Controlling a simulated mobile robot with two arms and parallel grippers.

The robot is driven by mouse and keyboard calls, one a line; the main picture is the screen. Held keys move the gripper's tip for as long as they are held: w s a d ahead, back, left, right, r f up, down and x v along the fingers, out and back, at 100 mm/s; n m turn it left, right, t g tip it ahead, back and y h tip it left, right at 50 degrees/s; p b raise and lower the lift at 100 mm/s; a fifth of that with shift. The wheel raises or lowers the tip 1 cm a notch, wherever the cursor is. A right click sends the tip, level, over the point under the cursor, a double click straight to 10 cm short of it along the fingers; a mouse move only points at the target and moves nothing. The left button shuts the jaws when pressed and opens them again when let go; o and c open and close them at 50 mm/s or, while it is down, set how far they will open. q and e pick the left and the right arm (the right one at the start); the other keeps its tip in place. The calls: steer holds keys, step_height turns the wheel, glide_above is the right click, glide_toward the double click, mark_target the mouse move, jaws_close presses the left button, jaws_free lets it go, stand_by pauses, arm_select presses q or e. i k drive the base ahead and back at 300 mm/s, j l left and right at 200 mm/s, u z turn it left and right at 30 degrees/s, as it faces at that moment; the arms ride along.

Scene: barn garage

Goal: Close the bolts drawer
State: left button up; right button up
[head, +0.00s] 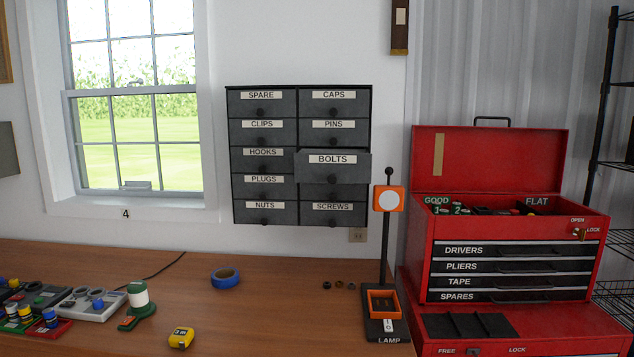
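The bolts drawer (332,169) is in the right column of a dark wall cabinet (229,160), third row down. Its label reads BOLTS and a round dark knob sits below the label. Its front stands out from the cabinet, forward of the drawers around it, so it is pulled open. It overlaps the view of the edges of the neighbouring drawers. The pins drawer (347,138) above and the screws drawer (347,219) lower down look flush. Neither of my grippers shows in the head view.
A wooden bench (260,315) runs below the cabinet. A lamp (388,205) on a post stands right of the cabinet, beside a red toolbox (420,255). Blue tape (226,278), a yellow tape measure (181,338) and a green-and-white item (139,298) lie on the bench.

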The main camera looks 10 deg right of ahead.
mark_target(330, 168)
steer(key=i+j+z, duration=0.1)
steer(key=j, duration=0.25)
steer(key=i+j+z, duration=0.1)
steer(key=i+j, duration=0.25)
steer(key=i+j+z, duration=0.1)
steer(key=j, duration=0.25)
steer(key=i+j+z, duration=0.15)
steer(key=i+j, duration=0.1)
steer(key=j, duration=0.1)
